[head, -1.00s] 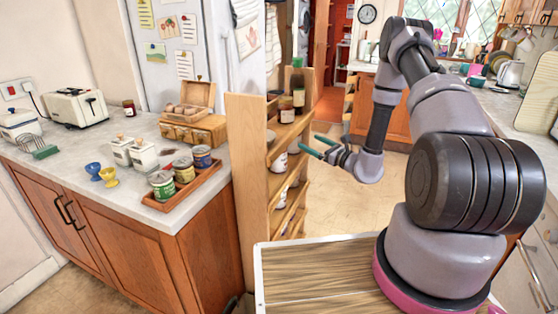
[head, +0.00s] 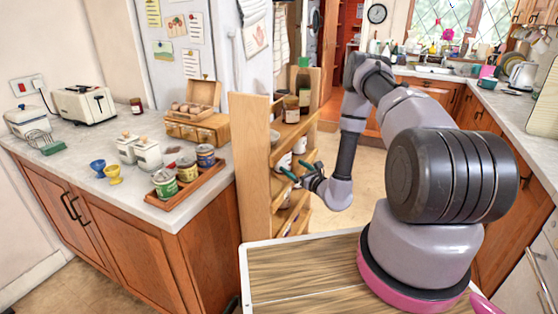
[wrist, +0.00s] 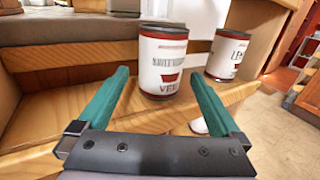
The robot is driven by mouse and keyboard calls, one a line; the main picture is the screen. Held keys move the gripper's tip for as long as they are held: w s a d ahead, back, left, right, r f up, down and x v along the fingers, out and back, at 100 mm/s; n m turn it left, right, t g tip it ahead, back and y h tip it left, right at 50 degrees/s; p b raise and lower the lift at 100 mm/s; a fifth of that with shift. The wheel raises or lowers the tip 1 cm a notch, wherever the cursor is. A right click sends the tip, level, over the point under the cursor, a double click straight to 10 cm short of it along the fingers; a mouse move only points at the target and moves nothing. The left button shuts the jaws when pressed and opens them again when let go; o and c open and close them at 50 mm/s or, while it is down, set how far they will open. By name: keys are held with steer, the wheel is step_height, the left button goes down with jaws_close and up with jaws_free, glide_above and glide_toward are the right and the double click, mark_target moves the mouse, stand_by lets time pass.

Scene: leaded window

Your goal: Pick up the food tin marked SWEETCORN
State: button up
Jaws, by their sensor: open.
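A white tin with red bands (wrist: 165,62) stands upright on a wooden shelf in the wrist view. The upper line of its label is too blurred to read surely; the lower line seems to start "VE". A second similar tin (wrist: 228,55), its label starting "LE", stands to its right. I cannot tell surely which tin is marked SWEETCORN. My gripper (wrist: 157,78) is open, its two green fingers on either side of the first tin in the picture, with nothing held. In the head view my gripper (head: 303,171) is at the shelf unit's open side, near its pale tins (head: 300,145).
The wooden shelf unit (head: 256,165) has a solid side panel and several jars on its upper shelf. A worktop (head: 120,190) at left bears a tray (head: 205,183) of tins, canisters and a toaster. The floor (head: 360,185) right of the shelves is clear.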

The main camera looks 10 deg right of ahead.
mark_target(283, 159)
steer(key=x, duration=0.8)
steer(key=shift+d, duration=0.1)
steer(key=shift+c, duration=0.3)
jaws_close()
